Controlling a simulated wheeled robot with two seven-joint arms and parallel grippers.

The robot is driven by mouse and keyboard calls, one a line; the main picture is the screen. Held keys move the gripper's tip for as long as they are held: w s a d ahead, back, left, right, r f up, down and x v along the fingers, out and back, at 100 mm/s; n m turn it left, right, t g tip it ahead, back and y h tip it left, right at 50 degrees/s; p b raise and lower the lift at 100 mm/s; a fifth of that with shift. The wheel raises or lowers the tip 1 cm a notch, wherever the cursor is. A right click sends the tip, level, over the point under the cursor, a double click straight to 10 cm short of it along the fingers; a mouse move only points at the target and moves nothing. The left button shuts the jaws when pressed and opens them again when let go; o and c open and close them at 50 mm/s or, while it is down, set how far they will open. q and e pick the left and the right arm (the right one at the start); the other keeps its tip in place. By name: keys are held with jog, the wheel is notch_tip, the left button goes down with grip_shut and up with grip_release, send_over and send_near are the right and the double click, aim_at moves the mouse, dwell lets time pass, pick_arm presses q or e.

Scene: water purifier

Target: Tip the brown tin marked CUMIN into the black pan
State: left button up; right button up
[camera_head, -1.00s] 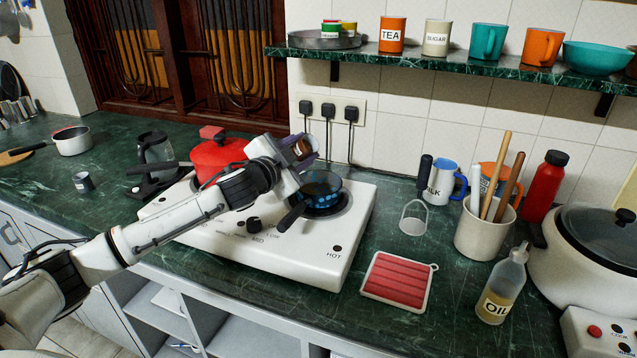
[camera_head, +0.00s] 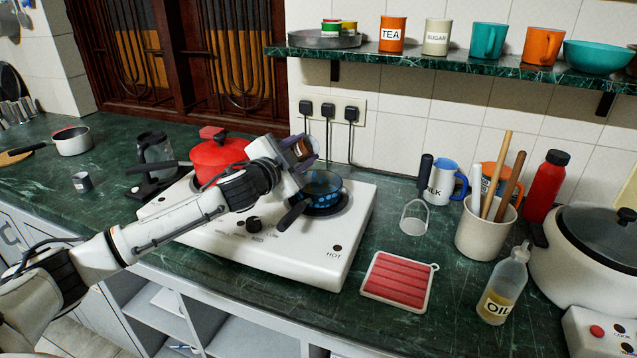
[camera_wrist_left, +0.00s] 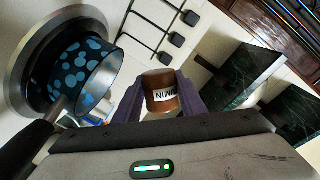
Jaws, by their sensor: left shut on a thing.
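The brown tin marked CUMIN (camera_wrist_left: 161,92) is held between the purple-grey fingers of my left gripper (camera_wrist_left: 160,97), its label turned on its side in the left wrist view. In the head view the tin (camera_head: 302,147) is partly hidden by my left gripper (camera_head: 306,152), which is above and just behind the pan. The black pan (camera_head: 322,200) with blue spots sits on the right burner of the white hob, its handle toward the front left. The pan (camera_wrist_left: 84,70) also shows at the left of the wrist view. My right gripper is out of sight.
A red pot (camera_head: 218,160) stands on the hob's left burner, behind my left arm. A red trivet (camera_head: 398,281), an oil bottle (camera_head: 500,287) and a utensil crock (camera_head: 484,232) stand right of the white hob (camera_head: 290,255). A shelf (camera_head: 430,60) runs above.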

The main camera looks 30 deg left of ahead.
pick_arm(q)
jog(key=shift+f+m+b, duration=0.25)
jog(key=shift+m+b, duration=0.15)
jog(key=shift+m, duration=0.1)
dwell(0.8)
jog(key=shift+d+r+m+y, duration=0.15)
jog(key=shift+r+m, duration=0.2)
jog(key=shift+m, duration=0.65)
jog(key=shift+d+r+m+y, duration=0.15)
jog(key=shift+r+m, duration=0.2)
jog(key=shift+m, duration=0.65)
dwell(4.7)
